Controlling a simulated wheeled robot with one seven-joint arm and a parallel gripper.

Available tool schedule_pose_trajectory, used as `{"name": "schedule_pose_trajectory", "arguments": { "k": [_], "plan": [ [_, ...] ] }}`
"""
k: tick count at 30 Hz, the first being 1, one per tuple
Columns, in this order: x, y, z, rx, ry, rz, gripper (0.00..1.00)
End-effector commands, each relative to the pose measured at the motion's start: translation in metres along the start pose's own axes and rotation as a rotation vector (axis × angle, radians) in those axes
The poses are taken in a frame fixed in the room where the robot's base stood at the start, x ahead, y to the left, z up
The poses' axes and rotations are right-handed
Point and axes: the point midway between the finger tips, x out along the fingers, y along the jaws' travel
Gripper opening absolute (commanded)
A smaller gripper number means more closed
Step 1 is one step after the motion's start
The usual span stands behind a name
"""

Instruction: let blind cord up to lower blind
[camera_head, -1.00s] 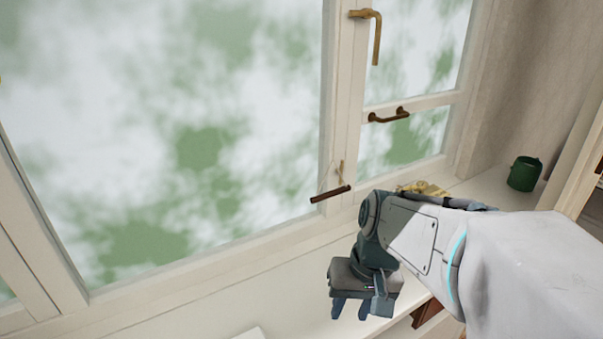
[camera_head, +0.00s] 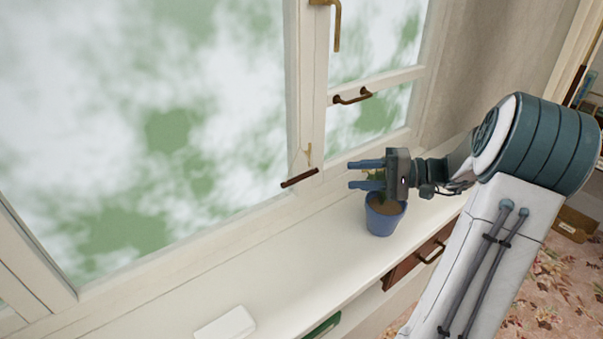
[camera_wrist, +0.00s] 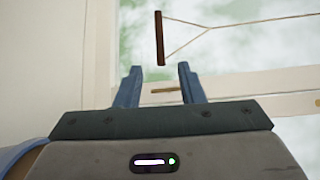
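A dark brown pull bar (camera_head: 300,178) hangs at the lower corner of the large window pane, by the window post. In the wrist view the bar (camera_wrist: 160,38) is attached to a thin cord (camera_wrist: 208,28) that splits into two strands at its ends. No lowered blind shows in either view. My gripper (camera_head: 355,174) is open and empty, its fingers pointing left toward the bar. In the wrist view the gripper (camera_wrist: 158,67) has the bar just beyond its fingertips, roughly centred between them and apart from them.
A white flat object (camera_head: 226,325) lies nearer the front. Drawers (camera_head: 405,268) lie below the sill.

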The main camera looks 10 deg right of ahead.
Motion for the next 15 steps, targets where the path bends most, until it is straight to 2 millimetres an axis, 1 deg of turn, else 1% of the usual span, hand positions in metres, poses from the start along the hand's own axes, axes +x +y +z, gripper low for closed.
{"name": "schedule_pose_trajectory", "arguments": {
  "k": [5,15],
  "plan": [
    [0.023,-0.001,0.001,0.001,-0.003,-0.002,0.35],
    [0.095,-0.001,0.001,0.002,-0.003,-0.001,0.35]
  ]
}}
